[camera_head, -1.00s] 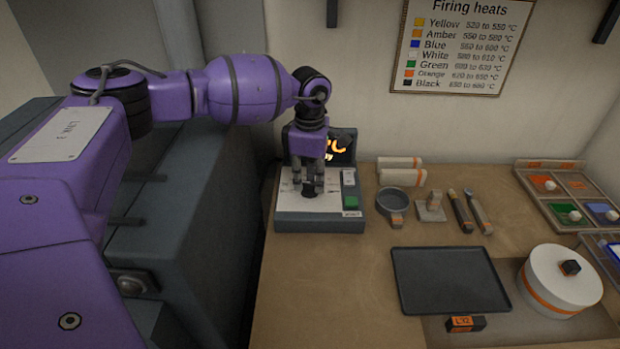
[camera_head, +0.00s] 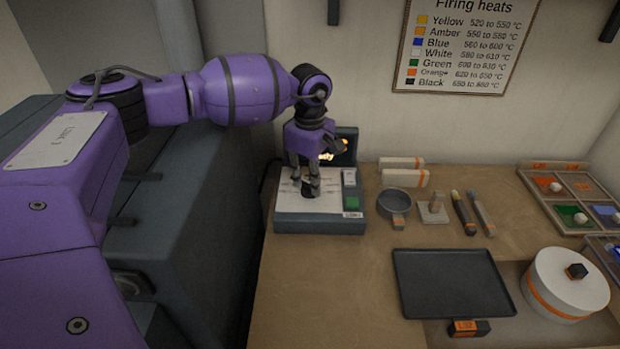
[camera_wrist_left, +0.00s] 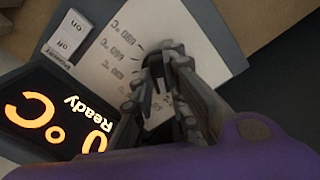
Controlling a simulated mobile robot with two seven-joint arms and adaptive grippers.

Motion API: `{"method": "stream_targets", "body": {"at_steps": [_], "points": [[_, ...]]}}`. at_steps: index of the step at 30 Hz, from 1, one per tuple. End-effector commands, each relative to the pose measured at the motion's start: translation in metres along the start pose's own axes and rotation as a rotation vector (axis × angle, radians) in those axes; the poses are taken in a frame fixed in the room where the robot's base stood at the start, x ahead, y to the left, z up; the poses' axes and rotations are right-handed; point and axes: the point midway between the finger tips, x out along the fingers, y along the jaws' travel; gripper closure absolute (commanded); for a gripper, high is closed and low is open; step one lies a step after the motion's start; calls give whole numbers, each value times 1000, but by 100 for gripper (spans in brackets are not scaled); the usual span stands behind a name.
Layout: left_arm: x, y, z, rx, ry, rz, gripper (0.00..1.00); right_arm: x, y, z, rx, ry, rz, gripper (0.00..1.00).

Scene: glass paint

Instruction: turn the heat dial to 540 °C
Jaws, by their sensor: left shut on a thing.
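The heat controller (camera_head: 285,222) stands at the back left of the workbench, with a white dial plate and a green switch. My left gripper (camera_head: 308,190) points down at the plate and is shut on the dark heat dial (camera_head: 308,193). In the left wrist view the gripper (camera_wrist_left: 165,75) covers most of the dial, so its pointer cannot be read. Printed temperature marks (camera_wrist_left: 115,50) show beside the fingers. My right gripper is not in view.
A grey sieve-like pan (camera_head: 394,203), white rolls (camera_head: 402,178) and brushes (camera_head: 482,212) lie right of the controller. A dark tray (camera_head: 450,280) and a white round pot (camera_head: 565,285) are nearer. A firing heats chart (camera_head: 468,45) hangs on the wall.

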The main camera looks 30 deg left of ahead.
Motion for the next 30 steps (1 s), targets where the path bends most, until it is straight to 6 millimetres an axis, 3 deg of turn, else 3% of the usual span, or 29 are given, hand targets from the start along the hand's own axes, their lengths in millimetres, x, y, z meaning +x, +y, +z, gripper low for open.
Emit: {"method": "stream_targets", "body": {"at_steps": [5, 6, 10, 22, 30], "points": [[-1, 0, 0, -1, 0, 1, 100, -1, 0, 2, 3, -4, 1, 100], [-1, 0, 0, -1, 0, 1, 83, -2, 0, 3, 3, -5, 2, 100], [-1, 0, 0, -1, 0, 1, 67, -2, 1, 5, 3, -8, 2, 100], [-8, 1, 0, -1, 0, 2, 67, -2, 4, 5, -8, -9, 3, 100], [-59, 1, 0, -1, -1, 5, 67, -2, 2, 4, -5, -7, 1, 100]]}}
